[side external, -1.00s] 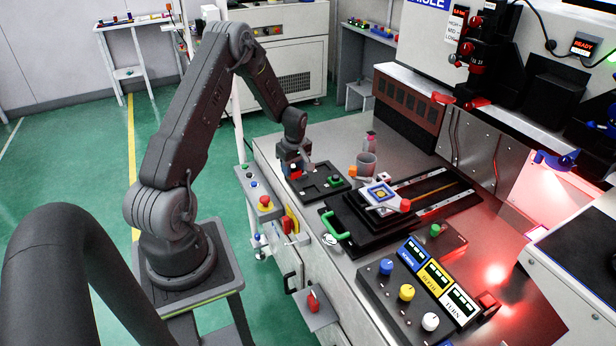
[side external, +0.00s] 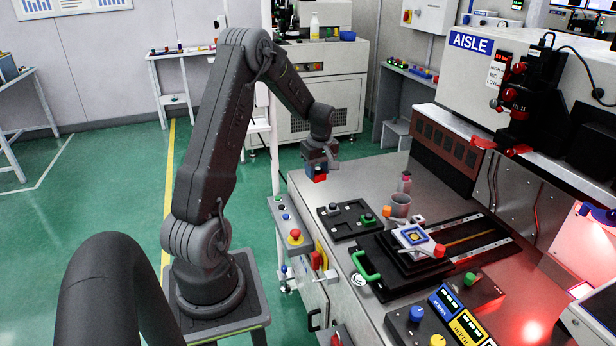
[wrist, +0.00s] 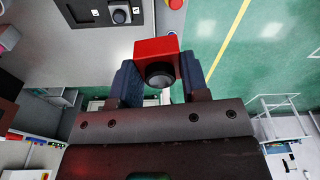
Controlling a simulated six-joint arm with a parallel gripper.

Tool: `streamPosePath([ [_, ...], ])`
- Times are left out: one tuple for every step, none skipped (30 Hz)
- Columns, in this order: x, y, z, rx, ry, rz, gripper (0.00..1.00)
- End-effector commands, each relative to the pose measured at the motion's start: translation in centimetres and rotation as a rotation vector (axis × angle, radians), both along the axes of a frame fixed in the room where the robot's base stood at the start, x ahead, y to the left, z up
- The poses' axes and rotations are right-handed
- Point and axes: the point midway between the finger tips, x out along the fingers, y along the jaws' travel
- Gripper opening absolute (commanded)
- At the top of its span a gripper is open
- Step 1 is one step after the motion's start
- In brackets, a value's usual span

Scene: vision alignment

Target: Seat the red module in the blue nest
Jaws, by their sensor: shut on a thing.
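My gripper (side external: 318,163) is shut on the red module (side external: 320,177) and holds it in the air above the far left corner of the bench. In the wrist view the red module (wrist: 157,47) sits between the two dark blue fingers, its round black lens facing the camera.
A black tray (side external: 330,232) with a dark module and a green module (side external: 368,219) lies below my gripper. A green handle (side external: 364,267) and a red knob (side external: 439,251) flank the nest.

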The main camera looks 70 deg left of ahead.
Motion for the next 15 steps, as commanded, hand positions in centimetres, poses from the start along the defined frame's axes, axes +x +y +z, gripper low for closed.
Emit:
streamPosePath([
  [1.2, -0.6, 0.0, 0.0, 0.0, -0.013, 0.18],
  [1.8, -0.8, 0.0, 0.001, -0.001, -0.016, 0.18],
  [2.8, -1.4, 0.0, 0.0, 0.0, -0.023, 0.18],
  [3.5, -1.8, 0.0, 0.0, 0.0, -0.028, 0.18],
  [4.3, -2.3, 0.0, 0.0, 0.001, -0.034, 0.18],
  [5.4, -3.0, 0.0, 0.0, 0.001, -0.043, 0.18],
  [6.3, -3.6, 0.0, -0.001, 0.003, -0.048, 0.18],
  [7.2, -4.3, 0.0, -0.001, 0.003, -0.056, 0.18],
  [8.5, -5.3, 0.0, -0.001, 0.003, -0.065, 0.18],
  [9.5, -6.2, 0.0, -0.001, 0.005, -0.074, 0.18],
  [10.5, -7.1, 0.0, -0.001, 0.005, -0.082, 0.18],
  [11.9, -8.4, 0.0, -0.001, 0.006, -0.092, 0.18],
  [12.9, -9.5, 0.0, -0.001, 0.006, -0.101, 0.18],
  [13.8, -10.5, 0.0, -0.001, 0.007, -0.108, 0.18],
  [15.0, -12.0, 0.0, -0.001, 0.008, -0.118, 0.18],
])
